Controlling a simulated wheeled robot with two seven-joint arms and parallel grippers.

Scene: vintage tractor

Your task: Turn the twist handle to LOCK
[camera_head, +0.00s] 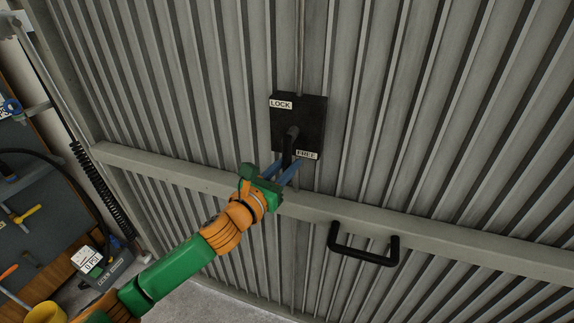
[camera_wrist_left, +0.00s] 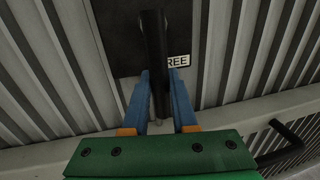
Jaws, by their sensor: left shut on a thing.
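The twist handle (camera_head: 289,146) is a black bar on a black plate (camera_head: 312,115) fixed to the grey corrugated door. The plate carries a LOCK label at its upper left and a FREE label at its lower right. The handle points down, beside the FREE label. My left gripper (camera_head: 287,172) reaches up from below, its blue fingers on either side of the handle's lower end. In the left wrist view the handle (camera_wrist_left: 155,65) runs down between the fingers, which are shut on it. My right gripper is not in view.
A black pull handle (camera_head: 363,255) sticks out of the door at lower right. A grey horizontal rail (camera_head: 420,226) crosses the door below the plate. At the left are a tool board (camera_head: 40,205) and a box with a gauge label (camera_head: 100,263).

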